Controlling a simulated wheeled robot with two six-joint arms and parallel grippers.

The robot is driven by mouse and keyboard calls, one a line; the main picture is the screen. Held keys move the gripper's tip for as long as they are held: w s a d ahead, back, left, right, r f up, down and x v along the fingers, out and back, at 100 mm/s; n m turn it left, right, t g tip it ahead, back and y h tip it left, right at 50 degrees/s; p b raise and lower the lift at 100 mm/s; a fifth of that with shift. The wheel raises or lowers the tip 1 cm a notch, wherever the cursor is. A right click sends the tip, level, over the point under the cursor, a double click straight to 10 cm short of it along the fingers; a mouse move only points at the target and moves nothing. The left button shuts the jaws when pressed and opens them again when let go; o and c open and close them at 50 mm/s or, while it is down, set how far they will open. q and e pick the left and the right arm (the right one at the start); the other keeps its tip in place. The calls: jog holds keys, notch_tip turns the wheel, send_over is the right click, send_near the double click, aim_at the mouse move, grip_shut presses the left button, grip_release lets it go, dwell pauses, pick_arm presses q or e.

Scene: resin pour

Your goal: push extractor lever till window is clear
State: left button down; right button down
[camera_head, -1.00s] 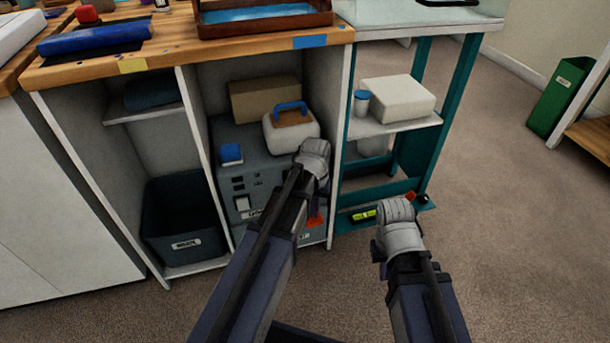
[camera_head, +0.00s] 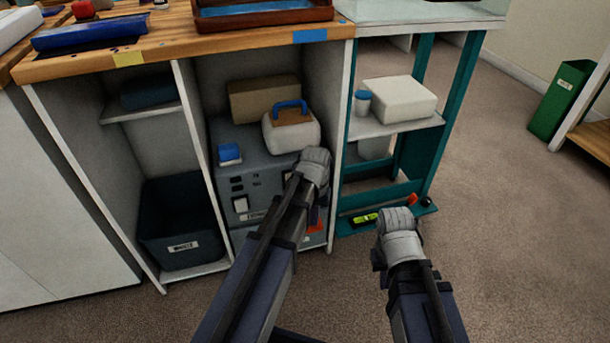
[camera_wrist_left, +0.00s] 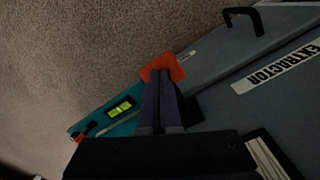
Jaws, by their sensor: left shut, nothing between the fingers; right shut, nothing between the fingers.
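The grey extractor (camera_head: 265,195) stands in the middle bay of the workbench, and its label reads upside down in the left wrist view (camera_wrist_left: 275,68). A pale panel (camera_head: 240,204) in a dark frame is on its front; I cannot tell whether this is the window. An orange piece (camera_wrist_left: 163,67) is at the tips of my left gripper (camera_wrist_left: 162,85), which is shut and empty; I cannot tell whether they touch or whether it is the lever. It also shows low on the extractor (camera_head: 315,226). My right gripper (camera_head: 400,226) is right of the bench; its fingertips are hidden.
A white case (camera_head: 291,133) with a blue handle and a blue block (camera_head: 229,153) sit on the extractor. A dark waste bin (camera_head: 181,247) stands in the left bay. A teal shelf unit (camera_head: 426,165) holds a yellow-green level (camera_head: 365,219).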

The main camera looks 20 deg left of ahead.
pick_arm(q)
jog(key=shift+r+p, duration=1.65)
jog(key=shift+r, duration=0.15)
jog(key=shift+f, duration=0.1)
jog(key=r+p, duration=0.1)
jog(key=s+d+r+p, duration=0.1)
jog(key=r+p, duration=0.1)
jog(key=s+r+p, duration=0.1)
jog(key=r+p, duration=0.1)
jog(key=shift+s+d, duration=0.25)
jog(key=shift+d, duration=0.1)
jog(key=s+d+r+m+y+p, duration=0.1)
jog(key=s+d+r+m+p, duration=0.1)
jog(key=s+d+r+p, duration=0.3)
jog(key=s+d+r+m+p, duration=0.3)
jog(key=s+d, duration=0.1)
jog(key=s, duration=0.3)
notch_tip(320, 180, up, 38)
jog(key=p, duration=3.7)
jog(key=shift+f, duration=0.25)
